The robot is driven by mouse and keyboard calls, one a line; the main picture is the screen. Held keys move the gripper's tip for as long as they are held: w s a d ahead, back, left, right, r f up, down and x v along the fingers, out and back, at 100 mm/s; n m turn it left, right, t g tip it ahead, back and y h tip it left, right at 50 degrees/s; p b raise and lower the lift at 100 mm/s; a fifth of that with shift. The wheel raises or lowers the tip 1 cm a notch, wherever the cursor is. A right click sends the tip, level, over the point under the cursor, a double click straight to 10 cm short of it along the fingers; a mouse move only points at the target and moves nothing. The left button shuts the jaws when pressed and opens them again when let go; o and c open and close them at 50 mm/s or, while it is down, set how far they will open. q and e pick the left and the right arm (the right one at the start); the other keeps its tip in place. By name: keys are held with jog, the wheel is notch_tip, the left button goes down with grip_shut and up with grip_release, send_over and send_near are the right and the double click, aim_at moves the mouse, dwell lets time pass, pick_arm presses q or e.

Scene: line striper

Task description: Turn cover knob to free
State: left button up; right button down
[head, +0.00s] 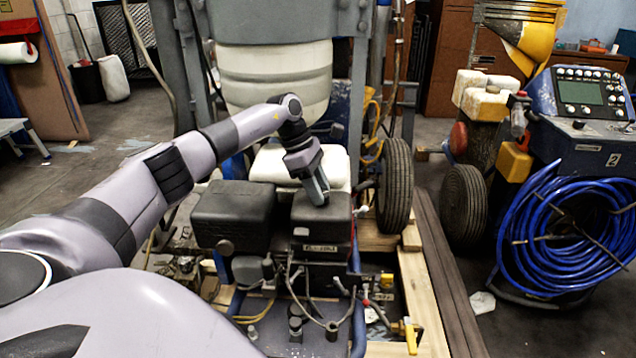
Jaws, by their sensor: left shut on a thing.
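The black box-shaped engine cover (321,222) sits on the line striper's engine in the middle of the head view. My left gripper (318,198) reaches down from above and is shut at the top of this cover, on the cover knob. The knob itself is hidden by the fingers, so its turned position cannot be told. My right gripper is not in view.
A second black box (234,212) stands just left of the cover. Hoses, cables and a yellow-handled valve (410,335) lie in front. A black wheel (395,186) stands to the right, and a machine with a coiled blue hose (565,235) is farther right.

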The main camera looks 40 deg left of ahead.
pick_arm(q)
jog(key=m, duration=0.1)
jog(key=m+b, duration=0.1)
jog(key=m+g, duration=0.1)
jog(key=shift+w+m, duration=0.25)
jog(key=shift+m, duration=0.15)
jog(key=shift+m+g+b, duration=0.6)
jog(key=shift+m+b, duration=0.4)
jog(key=shift+m, duration=0.4)
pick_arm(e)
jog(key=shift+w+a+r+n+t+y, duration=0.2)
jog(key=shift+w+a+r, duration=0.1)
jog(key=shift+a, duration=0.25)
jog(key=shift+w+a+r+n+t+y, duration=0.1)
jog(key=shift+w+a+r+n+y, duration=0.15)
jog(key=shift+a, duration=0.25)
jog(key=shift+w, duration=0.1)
pick_arm(q)
jog(key=o, duration=1)
jog(key=shift+o, duration=0.2)
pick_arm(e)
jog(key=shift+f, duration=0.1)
